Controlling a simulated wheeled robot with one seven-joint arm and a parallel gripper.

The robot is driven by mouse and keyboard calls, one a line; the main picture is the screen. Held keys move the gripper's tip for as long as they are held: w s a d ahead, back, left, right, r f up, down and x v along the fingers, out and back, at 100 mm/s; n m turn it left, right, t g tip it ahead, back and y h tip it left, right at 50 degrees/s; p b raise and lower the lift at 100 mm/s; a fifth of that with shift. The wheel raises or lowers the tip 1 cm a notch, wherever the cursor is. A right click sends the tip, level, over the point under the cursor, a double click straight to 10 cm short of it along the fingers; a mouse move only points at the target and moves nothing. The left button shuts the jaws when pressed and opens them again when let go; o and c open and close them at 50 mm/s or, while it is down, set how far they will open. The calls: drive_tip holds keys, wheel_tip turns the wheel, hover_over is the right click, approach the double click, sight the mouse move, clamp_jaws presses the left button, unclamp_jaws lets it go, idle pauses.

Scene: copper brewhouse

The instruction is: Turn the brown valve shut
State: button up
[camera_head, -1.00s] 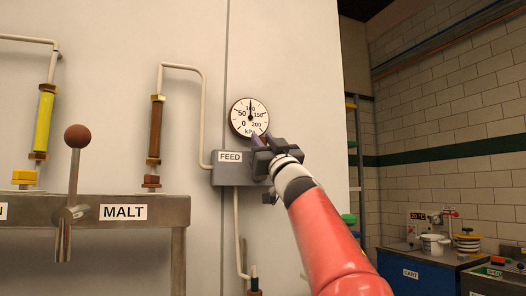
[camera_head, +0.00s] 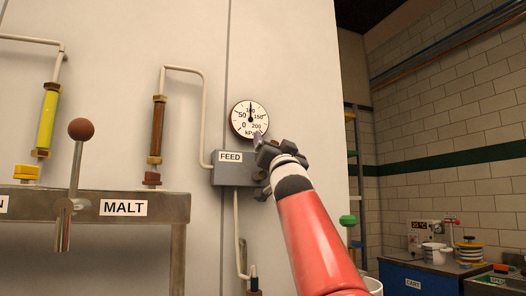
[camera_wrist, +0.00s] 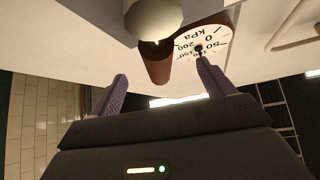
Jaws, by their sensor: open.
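My gripper (camera_head: 258,140) is in front of the grey FEED box (camera_head: 228,174), just below the round gauge (camera_head: 249,119), and hides the box's right part. No brown valve handle shows clearly in the head view. In the wrist view my gripper (camera_wrist: 160,85) is open, with its two purple-grey fingers apart. A brown bar-like part (camera_wrist: 157,66), probably the valve's handle, stands beyond and between the fingertips. A pale rounded knob (camera_wrist: 154,18) is above it. The gauge face (camera_wrist: 207,43) shows upside down behind the right finger. I cannot tell whether either finger touches the brown part.
The MALT rail (camera_head: 160,206) with a brown-balled tap (camera_head: 80,130) is at the left. A brown-filled tube (camera_head: 156,130) and pale pipes run up the wall. A blue cart (camera_head: 412,278) is at the lower right. The gauge needle points near 100.

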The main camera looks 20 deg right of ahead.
drive_tip(key=b+v, duration=0.5)
drive_tip(key=v, duration=0.2)
idle(0.4)
drive_tip(key=shift+s, duration=0.1)
drive_tip(key=b+v, duration=0.3)
drive_tip(key=v, duration=0.4)
drive_tip(key=shift+s+f, duration=0.25)
drive_tip(key=shift+a, duration=0.1)
idle(0.6)
